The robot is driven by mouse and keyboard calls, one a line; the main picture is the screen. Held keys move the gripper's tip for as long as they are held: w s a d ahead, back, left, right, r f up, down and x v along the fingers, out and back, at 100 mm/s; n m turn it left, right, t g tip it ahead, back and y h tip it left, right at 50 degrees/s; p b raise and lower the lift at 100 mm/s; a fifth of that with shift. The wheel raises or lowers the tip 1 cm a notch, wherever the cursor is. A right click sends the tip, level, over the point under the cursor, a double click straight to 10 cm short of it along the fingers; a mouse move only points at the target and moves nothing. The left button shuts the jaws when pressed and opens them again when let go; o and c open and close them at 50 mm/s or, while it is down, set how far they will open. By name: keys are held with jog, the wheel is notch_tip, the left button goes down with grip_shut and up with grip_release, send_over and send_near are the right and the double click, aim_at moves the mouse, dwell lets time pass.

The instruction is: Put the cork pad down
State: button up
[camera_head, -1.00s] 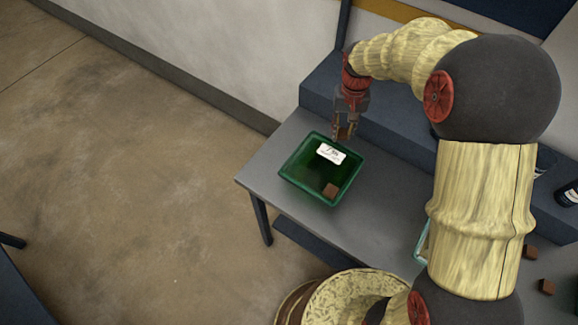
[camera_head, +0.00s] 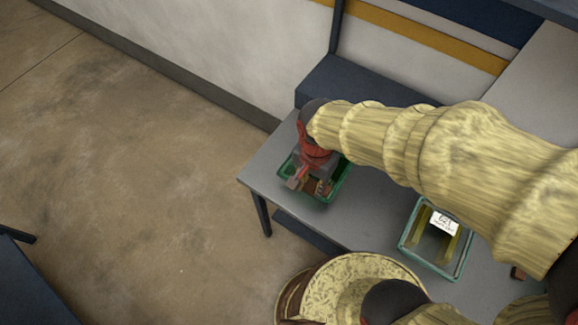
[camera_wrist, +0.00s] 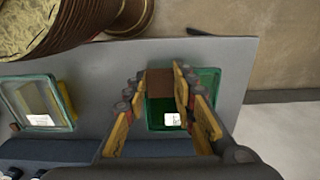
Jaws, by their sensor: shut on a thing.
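The cork pad (camera_wrist: 160,82) is a small brown block between my fingers in the wrist view. My gripper (camera_wrist: 158,78) is shut on it and holds it over the green tray (camera_wrist: 211,82). In the head view my gripper (camera_head: 312,187) is above the front part of the same green tray (camera_head: 343,186). Most of the tray's inside is hidden there by my gripper. The tray has a white label (camera_wrist: 172,119), seen in the wrist view. I cannot tell whether the pad touches the tray floor.
A second, clear green-rimmed tray (camera_head: 408,243) with a white label stands to the right on the grey table (camera_head: 375,215). A dark blue raised ledge (camera_head: 350,85) runs along the back. Bare table lies between the two trays.

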jog(key=w+a+f, duration=0.4)
jog(key=w, duration=0.3)
send_over(288, 172)
jog(key=f, duration=0.4)
jog(key=shift+s+d+f, duration=0.3)
jog(key=shift+s+f, duration=0.05)
jog(key=shift+w+a+f, duration=0.25)
jog(key=shift+w+f, duration=0.15)
jog(key=shift+f, duration=0.15)
jog(key=shift+w+f, duration=0.1)
jog(key=shift+f, duration=1.45)
jog(key=shift+f+b, duration=0.15)
jog(key=shift+b, duration=0.15)
jog(key=shift+o, duration=1.1)
jog(key=o, duration=0.4)
jog(key=shift+c, duration=0.2)
jog(key=shift+o, duration=0.5)
